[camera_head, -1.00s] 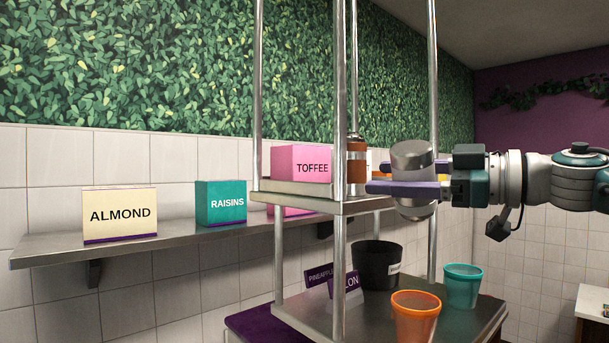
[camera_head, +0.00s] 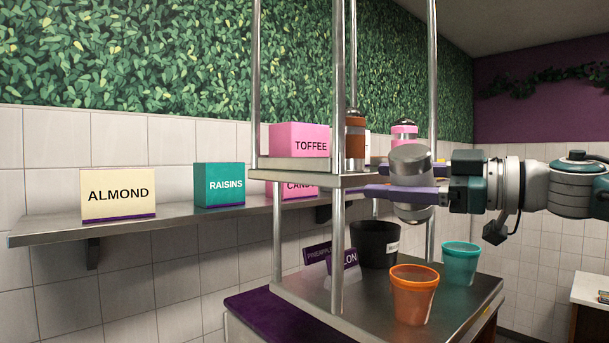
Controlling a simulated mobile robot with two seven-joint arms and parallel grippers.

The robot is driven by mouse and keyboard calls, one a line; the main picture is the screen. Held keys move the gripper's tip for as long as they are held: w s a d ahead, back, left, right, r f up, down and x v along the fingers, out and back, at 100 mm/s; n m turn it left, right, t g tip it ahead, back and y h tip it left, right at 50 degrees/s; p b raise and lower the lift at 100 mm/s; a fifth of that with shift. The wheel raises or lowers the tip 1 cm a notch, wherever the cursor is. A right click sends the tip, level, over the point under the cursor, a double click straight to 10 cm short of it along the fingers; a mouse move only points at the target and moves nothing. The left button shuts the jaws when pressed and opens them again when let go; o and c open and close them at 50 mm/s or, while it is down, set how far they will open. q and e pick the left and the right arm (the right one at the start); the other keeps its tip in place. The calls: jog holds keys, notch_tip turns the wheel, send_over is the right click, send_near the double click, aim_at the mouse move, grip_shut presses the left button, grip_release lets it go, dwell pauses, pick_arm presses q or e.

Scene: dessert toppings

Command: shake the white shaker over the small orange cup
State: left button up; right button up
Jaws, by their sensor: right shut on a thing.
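My right gripper (camera_head: 400,193) comes in from the right and is shut on a pale grey-white shaker (camera_head: 411,160). The purple fingers close around its middle; its body shows above and below them, slightly tilted. The small orange cup (camera_head: 414,295) stands upright on the lower steel shelf (camera_head: 360,315), below the held shaker with a clear gap between. Whether the shaker is straight above the cup in depth is hard to tell. My left gripper is out of view.
The stand's upper shelf (camera_head: 318,180) and metal posts are close to the fingers. It carries a toffee box (camera_head: 299,140), a brown-banded shaker (camera_head: 355,142) and a pink-banded shaker (camera_head: 404,131). A black tub (camera_head: 372,245) and teal cup (camera_head: 460,264) stand near the orange cup.

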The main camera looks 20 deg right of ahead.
aim_at(394, 151)
jog(key=shift+f+b, duration=0.3)
jog(key=shift+f, duration=0.4)
notch_tip(394, 151, up, 6)
jog(key=p, duration=0.5)
jog(key=shift+d+f+p, duration=0.1)
jog(key=shift+f+p, duration=0.15)
jog(key=shift+p, duration=0.15)
jog(key=shift+r+p, duration=0.4)
jog(key=shift+r, duration=0.65)
notch_tip(394, 151, down, 8)
jog(key=b, duration=0.6)
jog(key=shift+f, duration=0.2)
jog(key=shift+r, duration=0.1)
